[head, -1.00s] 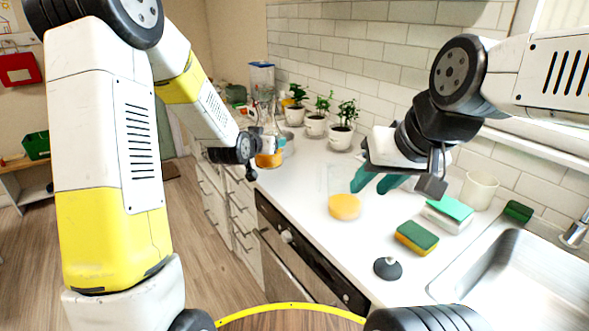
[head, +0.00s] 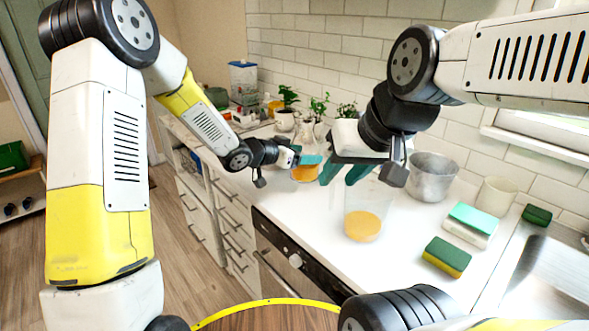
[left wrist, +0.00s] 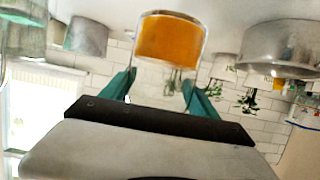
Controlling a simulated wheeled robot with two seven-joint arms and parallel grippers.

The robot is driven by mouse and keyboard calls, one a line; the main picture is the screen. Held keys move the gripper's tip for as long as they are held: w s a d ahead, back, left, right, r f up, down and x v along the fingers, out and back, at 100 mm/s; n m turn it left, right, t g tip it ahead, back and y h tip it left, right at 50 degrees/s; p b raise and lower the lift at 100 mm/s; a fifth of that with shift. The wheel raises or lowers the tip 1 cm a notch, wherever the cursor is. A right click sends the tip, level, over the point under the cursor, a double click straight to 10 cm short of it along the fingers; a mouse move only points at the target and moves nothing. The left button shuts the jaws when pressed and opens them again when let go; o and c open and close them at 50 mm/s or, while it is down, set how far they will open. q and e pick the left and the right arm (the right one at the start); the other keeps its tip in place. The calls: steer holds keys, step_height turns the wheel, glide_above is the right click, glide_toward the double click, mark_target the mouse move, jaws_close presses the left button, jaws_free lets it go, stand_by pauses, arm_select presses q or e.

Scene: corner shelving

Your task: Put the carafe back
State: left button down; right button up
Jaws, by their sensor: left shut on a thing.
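The carafe (head: 305,174) is clear glass with orange liquid in its base and stands by the plants in the head view. My left gripper (head: 312,160) is shut on it, its teal fingers at the glass. In the left wrist view, the orange-filled glass (left wrist: 168,40) shows beyond the two teal fingers (left wrist: 160,92). Whether the carafe's base touches the counter is hard to tell. My right gripper (head: 347,172) is empty and open, its teal fingers apart above the counter.
A glass with orange liquid (head: 363,226) stands in front of my right gripper. A metal pot (head: 433,178), a white mug (head: 496,197) and sponges (head: 447,256) are to the right. Potted plants (head: 318,106) line the wall. A blue-lidded container (head: 243,82) stands at the back left.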

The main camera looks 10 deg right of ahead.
mark_target(304, 171)
arm_select(q)
steer(key=shift+f, duration=2.85)
steer(key=shift+f, duration=0.15)
steer(key=shift+c, duration=1)
jaws_free()
